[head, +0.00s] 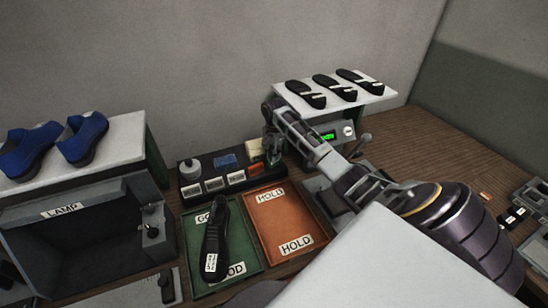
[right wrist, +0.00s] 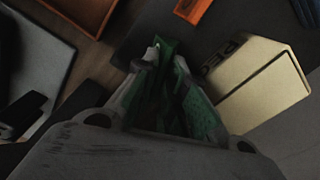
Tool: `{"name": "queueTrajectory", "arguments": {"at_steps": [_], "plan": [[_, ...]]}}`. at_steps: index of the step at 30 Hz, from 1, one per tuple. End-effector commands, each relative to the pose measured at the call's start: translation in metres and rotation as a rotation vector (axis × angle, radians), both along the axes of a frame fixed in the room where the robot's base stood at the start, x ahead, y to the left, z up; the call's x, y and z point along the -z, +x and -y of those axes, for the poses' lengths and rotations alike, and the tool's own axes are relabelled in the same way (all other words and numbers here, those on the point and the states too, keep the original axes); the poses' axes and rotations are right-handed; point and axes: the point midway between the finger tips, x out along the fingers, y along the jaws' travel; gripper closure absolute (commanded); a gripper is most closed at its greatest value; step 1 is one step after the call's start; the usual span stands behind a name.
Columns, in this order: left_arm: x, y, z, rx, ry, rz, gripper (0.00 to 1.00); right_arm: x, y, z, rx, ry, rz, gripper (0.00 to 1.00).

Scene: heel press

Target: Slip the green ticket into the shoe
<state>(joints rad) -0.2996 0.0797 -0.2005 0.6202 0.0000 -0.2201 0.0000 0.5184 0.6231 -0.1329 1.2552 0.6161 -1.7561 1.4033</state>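My right gripper (head: 271,148) is at the right end of the black desk organizer, beside a cream box. In the right wrist view its fingers (right wrist: 166,62) come together around a green piece, the green ticket (right wrist: 165,52); fine contact is dim. A black shoe or sole with a white label (head: 211,262) lies lengthwise in the green tray (head: 248,262). A pair of blue shoes (head: 82,138) stands on the white top of the lamp box at left. My left gripper is out of view.
The organizer (head: 205,167) holds a blue block (head: 227,161), labelled slots and the cream box (right wrist: 255,85). An empty orange HOLD tray (head: 285,222) lies right of the green tray. Several black soles (head: 333,88) lie on a white shelf behind. The lamp box (head: 75,235) stands left.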

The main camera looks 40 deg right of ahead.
Motion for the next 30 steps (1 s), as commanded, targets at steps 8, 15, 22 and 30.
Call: {"name": "queueTrajectory", "arguments": {"at_steps": [8, 15, 22, 30], "plan": [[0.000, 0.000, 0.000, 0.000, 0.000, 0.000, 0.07, 0.000, 0.000, 0.000, 0.000, 0.000, 0.000, 0.99], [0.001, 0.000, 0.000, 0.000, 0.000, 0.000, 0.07, -0.006, 0.000, 0.000, 0.000, 0.000, 0.001, 0.99], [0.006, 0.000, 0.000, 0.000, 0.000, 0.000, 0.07, -0.029, 0.001, 0.000, 0.000, -0.001, 0.003, 0.99], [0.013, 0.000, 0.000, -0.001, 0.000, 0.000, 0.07, -0.069, 0.001, 0.000, 0.000, -0.001, 0.003, 0.99]]}}
